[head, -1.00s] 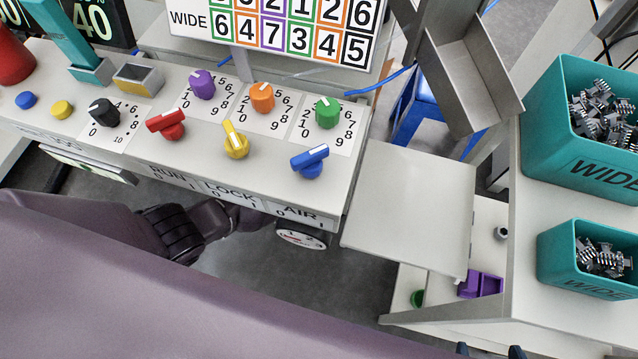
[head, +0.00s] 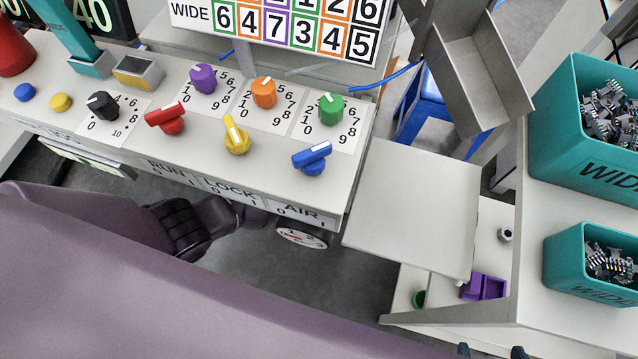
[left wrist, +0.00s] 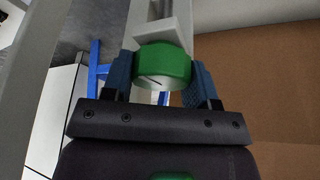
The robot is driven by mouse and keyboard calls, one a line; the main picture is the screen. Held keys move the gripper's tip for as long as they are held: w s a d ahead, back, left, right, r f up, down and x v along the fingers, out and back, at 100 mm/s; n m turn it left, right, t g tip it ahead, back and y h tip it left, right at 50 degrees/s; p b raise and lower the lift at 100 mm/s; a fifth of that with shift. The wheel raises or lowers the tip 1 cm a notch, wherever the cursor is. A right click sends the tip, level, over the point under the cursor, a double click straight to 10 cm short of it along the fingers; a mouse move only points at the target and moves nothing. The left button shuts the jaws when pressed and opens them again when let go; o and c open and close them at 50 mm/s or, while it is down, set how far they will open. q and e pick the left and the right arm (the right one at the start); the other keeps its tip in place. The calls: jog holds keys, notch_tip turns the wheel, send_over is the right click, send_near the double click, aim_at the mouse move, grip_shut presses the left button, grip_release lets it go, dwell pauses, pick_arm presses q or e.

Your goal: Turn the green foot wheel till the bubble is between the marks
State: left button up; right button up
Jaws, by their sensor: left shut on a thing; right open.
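The green foot wheel (left wrist: 163,65) shows in the left wrist view, with a short dark line on its face, below a grey post. My left gripper (left wrist: 165,82) is shut on it, one blue finger pad on each side. In the head view this grip is hidden; only my left arm shows, reaching under the console. My right gripper (head: 490,352) shows only as two dark fingertips, apart, at the bottom edge of the head view. I cannot make out a bubble or its marks in any view.
The console (head: 270,165) carries several coloured knobs and switches, including a green knob (head: 331,108). A round gauge (head: 302,238) hangs below its front edge. A bare grey plate (head: 410,210) lies to the right. Teal bins (head: 585,140) of connectors stand at far right.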

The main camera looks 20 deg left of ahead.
pick_arm(q)
jog(key=shift+r+n, duration=0.1)
jog(key=shift+n, duration=0.4)
jog(key=o, duration=0.9)
jog(key=shift+r+p, duration=0.25)
jog(key=shift+p, duration=0.1)
jog(key=v, duration=0.1)
jog(key=p+v, duration=0.2)
jog(key=v, duration=0.1)
jog(key=shift+w+r, duration=0.1)
jog(key=shift+w, duration=0.25)
jog(key=p+v, duration=0.2)
jog(key=v, duration=0.1)
jog(key=s+p+v, duration=0.1)
jog(key=v, duration=0.2)
jog(key=shift+s+p, duration=0.15)
jog(key=shift+p, duration=0.2)
pick_arm(e)
jog(key=shift+s+d+r+m+g, duration=0.3)
jog(key=shift+s+d+r+m, duration=0.35)
jog(key=shift+s+m, duration=0.25)
